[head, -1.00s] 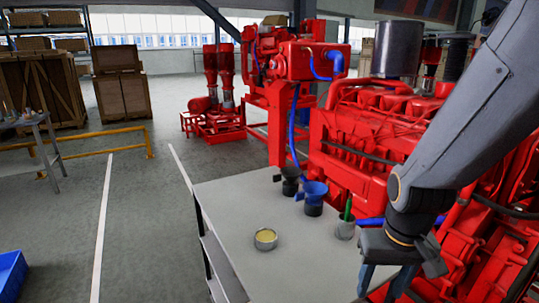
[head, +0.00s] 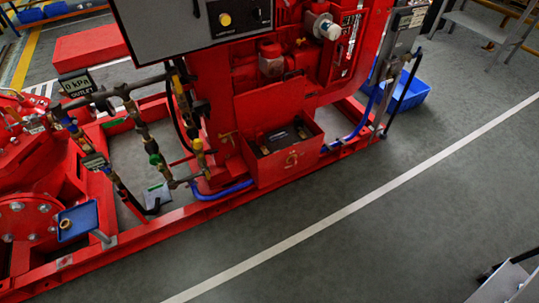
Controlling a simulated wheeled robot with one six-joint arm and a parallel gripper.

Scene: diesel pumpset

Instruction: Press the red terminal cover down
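A black battery (head: 286,138) sits in an open red box (head: 288,165) low on the front of the red pumpset frame. The top of the battery is dark and small in the head view. I cannot make out a red terminal cover on it, nor whether any cover is up or down. My gripper is not in view.
A grey control panel (head: 190,30) overhangs above and left of the box. Pipes and gauges (head: 92,160) crowd the left. The red skid rail (head: 150,233) runs along the front. A blue bin (head: 408,95) stands behind right. The grey floor (head: 330,265) in front is clear.

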